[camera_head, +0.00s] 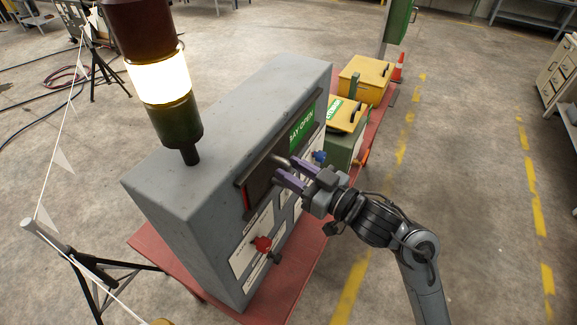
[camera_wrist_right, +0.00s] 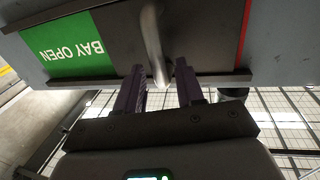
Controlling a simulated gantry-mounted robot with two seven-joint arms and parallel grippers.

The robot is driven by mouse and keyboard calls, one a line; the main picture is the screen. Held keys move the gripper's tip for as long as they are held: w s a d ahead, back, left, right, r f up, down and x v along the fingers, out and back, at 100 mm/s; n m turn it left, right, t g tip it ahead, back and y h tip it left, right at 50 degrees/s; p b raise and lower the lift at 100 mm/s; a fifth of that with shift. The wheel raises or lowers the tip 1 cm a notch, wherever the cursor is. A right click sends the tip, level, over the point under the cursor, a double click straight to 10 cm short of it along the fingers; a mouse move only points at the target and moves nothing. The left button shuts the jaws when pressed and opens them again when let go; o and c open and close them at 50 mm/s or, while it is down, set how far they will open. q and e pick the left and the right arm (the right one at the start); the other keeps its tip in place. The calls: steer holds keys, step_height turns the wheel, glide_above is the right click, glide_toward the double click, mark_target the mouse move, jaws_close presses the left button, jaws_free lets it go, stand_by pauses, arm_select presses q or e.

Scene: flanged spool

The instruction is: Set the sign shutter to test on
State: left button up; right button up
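The sign shutter (camera_head: 262,177) is a dark sliding panel in a rail frame on the face of the grey cabinet. It also shows in the wrist view (camera_wrist_right: 200,38), with a grey bar handle (camera_wrist_right: 153,42). A green "BAY OPEN" sign (camera_head: 303,127) is uncovered right of the shutter in the head view. A thin red strip (camera_wrist_right: 244,30) shows at the shutter's other edge. My right gripper (camera_head: 286,168) is at the handle, its purple fingers apart; the handle's end lies between the fingertips in the wrist view. Contact cannot be told. My left gripper is not in view.
The cabinet (camera_head: 235,120) stands on a red table (camera_head: 170,262) and carries a lit signal tower (camera_head: 160,78). A red knob (camera_head: 263,243) and a blue knob (camera_head: 319,157) sit on its face. Yellow-lidded boxes (camera_head: 364,82) stand behind.

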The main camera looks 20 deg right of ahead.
steer(key=shift+x, duration=0.75)
jaws_close()
